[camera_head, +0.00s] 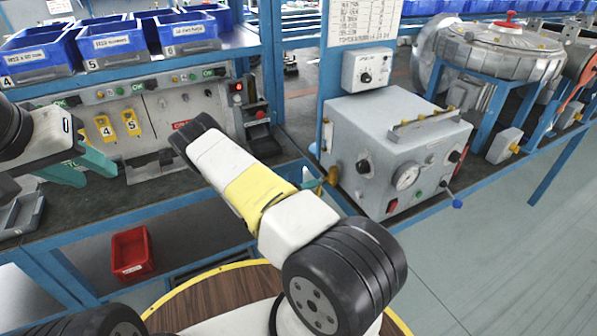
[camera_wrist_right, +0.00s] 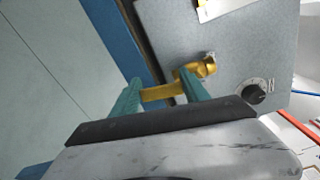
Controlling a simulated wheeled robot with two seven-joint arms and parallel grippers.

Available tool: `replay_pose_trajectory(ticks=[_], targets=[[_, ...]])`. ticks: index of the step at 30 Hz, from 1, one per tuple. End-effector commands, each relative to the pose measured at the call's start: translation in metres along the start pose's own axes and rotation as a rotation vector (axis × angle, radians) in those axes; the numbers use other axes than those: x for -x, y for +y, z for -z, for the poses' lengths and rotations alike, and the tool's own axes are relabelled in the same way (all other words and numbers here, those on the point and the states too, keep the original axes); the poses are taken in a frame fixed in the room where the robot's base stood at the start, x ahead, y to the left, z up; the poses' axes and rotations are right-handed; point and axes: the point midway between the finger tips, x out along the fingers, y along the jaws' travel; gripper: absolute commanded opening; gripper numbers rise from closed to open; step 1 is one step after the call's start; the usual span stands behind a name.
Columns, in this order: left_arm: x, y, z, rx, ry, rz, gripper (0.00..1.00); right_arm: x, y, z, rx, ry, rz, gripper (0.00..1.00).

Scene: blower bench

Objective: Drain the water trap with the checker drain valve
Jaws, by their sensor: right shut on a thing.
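The checker is a grey box (camera_head: 395,150) with a round gauge on the bench at centre right; its side also shows in the right wrist view (camera_wrist_right: 228,60). A brass drain valve (camera_head: 333,175) sticks out low from its left side. In the right wrist view the valve (camera_wrist_right: 203,68) has a yellow bar that runs between my green fingers. My right gripper (camera_wrist_right: 160,90) is shut on this bar; in the head view its fingers (camera_head: 316,184) are partly hidden by my arm. My left gripper (camera_head: 84,167) is open and empty at the left, before the panel.
Blue bins (camera_head: 110,43) stand on a shelf at upper left. A grey panel (camera_head: 160,110) with yellow tags is below them. A red bin (camera_head: 131,253) sits low at left. A blower (camera_head: 500,50) stands at upper right. The floor at right is clear.

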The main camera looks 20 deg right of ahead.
Motion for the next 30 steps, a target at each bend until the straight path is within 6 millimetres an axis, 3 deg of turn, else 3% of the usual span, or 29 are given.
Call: replay_pose_trajectory(ticks=[5, 6, 7, 18, 30], targets=[[0.0, 0.0, 0.0, 0.0, 0.0, 0.0, 0.36, 0.001, 0.001, 0.0, -0.001, -0.001, -0.002, 0.0], [0.0, 0.0, 0.0, 0.0, 0.0, 0.0, 0.36, 0.001, 0.001, 0.0, -0.001, -0.001, -0.002, 0.59], [0.0, 0.0, 0.0, 0.0, 0.0, 0.0, 0.36, 0.001, 0.001, 0.0, -0.001, -0.001, -0.002, 0.63], [0.0, 0.0, 0.0, 0.0, 0.0, 0.0, 0.36, 0.005, 0.001, -0.001, -0.002, -0.001, -0.002, 0.63], [0.0, 0.0, 0.0, 0.0, 0.0, 0.0, 0.36, 0.066, 0.001, -0.001, -0.002, -0.003, -0.003, 0.63]])
